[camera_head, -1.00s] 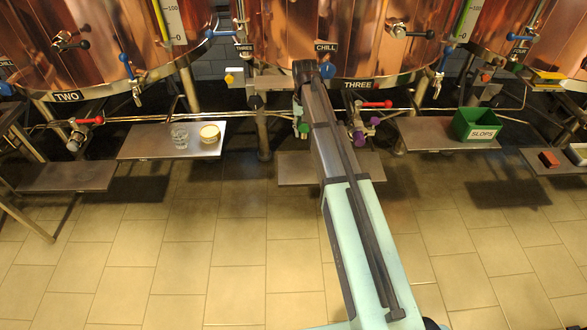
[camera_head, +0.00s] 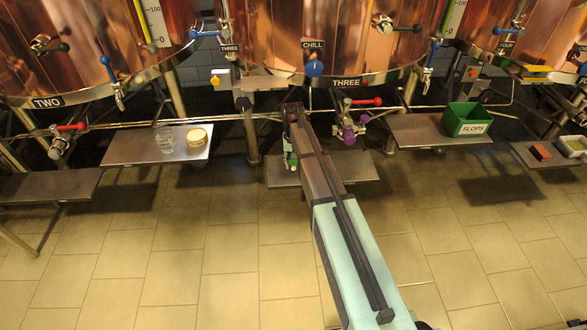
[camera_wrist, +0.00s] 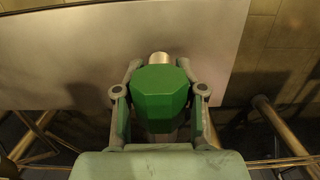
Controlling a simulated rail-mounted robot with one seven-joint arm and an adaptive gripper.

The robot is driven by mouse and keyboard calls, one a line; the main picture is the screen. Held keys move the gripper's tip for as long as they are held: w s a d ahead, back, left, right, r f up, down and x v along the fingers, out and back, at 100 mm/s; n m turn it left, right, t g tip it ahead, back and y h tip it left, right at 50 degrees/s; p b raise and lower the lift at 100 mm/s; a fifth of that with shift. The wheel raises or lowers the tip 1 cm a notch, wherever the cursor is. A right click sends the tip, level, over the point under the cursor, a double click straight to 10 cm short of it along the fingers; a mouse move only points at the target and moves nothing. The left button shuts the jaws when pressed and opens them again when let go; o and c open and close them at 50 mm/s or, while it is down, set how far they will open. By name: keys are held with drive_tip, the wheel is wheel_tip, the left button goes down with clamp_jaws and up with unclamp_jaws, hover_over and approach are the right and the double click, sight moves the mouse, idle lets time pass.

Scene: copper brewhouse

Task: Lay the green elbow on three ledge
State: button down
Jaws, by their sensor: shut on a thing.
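The green elbow (camera_wrist: 160,92) is a faceted green piece with a short metallic stub (camera_wrist: 158,58) at its far end. My gripper (camera_wrist: 160,75) is shut on it, one finger on each side. In the head view, a little green (camera_head: 291,160) shows left of my arm, which hides most of the gripper. A low grey metal ledge (camera_head: 352,167) lies under the vessel marked THREE, partly behind my arm. In the wrist view a bare metal plate (camera_wrist: 60,55) lies beyond and below the elbow; I cannot tell the gap between them.
A valve with a red lever (camera_head: 366,102) and a purple fitting (camera_head: 350,130) are close right of my arm. A glass (camera_head: 165,140) and a cream-topped jar (camera_head: 197,137) stand on the left ledge (camera_head: 125,150). The green SLOPS bin (camera_head: 468,120) sits on the right ledge.

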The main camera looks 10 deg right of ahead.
drive_tip(key=shift+f, duration=1.35)
drive_tip(key=shift+f, duration=0.15)
drive_tip(key=c, duration=0.7)
unclamp_jaws()
drive_tip(key=r+p, duration=0.1)
drive_tip(key=r, duration=0.3)
drive_tip(key=r+p, duration=0.1)
drive_tip(key=r, duration=0.3)
drive_tip(key=w+r+p, duration=0.1)
drive_tip(key=r, duration=0.3)
drive_tip(key=shift+r, duration=0.15)
